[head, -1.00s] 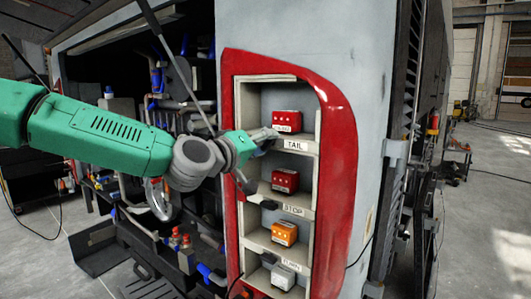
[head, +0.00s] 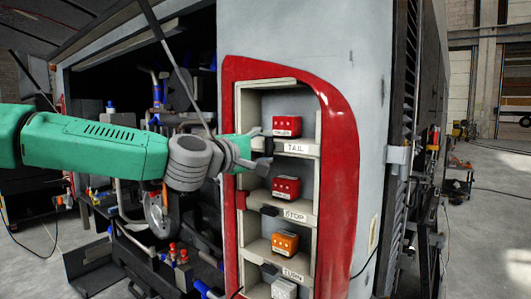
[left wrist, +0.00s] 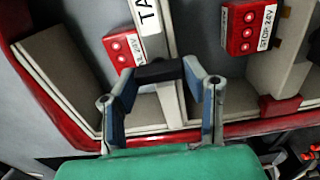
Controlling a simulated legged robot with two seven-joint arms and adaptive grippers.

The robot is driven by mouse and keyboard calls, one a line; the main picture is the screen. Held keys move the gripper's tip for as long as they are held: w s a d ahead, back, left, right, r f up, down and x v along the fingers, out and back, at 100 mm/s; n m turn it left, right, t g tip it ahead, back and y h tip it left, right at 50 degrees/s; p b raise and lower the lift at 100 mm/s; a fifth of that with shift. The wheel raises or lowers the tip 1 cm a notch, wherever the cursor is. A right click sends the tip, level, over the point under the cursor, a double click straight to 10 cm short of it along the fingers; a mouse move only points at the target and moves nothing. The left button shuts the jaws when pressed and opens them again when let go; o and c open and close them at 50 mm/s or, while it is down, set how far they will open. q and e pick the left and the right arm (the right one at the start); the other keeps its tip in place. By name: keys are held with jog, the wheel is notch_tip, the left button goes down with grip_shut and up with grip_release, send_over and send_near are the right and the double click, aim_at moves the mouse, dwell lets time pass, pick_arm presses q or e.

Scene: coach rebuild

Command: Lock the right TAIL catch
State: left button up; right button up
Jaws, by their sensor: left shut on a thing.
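The TAIL bay of the lamp cabinet holds a red lamp block (head: 287,126) above a shelf edge with a white TAIL label (head: 296,148). My left gripper (head: 264,147) is at the left end of that shelf edge. In the left wrist view, my left gripper (left wrist: 162,72) has its two fingers shut on a small black catch (left wrist: 160,71) beside the TAIL label (left wrist: 149,15). The fingers cover the catch's ends, and whether it is locked cannot be told. My right gripper is in neither view.
Below are a STOP bay with a red block (head: 286,188) and black catch (head: 269,210), and a TURN bay with an orange block (head: 285,243) and black catch (head: 269,268). A raised red frame (head: 338,140) surrounds the bays. An open dark compartment lies left.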

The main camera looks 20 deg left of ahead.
pick_arm(q)
jog(key=shift+w+a+f, duration=0.1)
jog(key=shift+a+f, duration=0.05)
dwell(0.3)
jog(key=o, duration=1)
jog(key=shift+o, duration=0.7)
jog(key=shift+a, duration=0.15)
jog(key=shift+s+a, duration=0.1)
jog(key=shift+s, duration=0.15)
jog(key=v, duration=1.1)
jog(key=shift+s+f, duration=0.1)
jog(key=shift+f, duration=0.1)
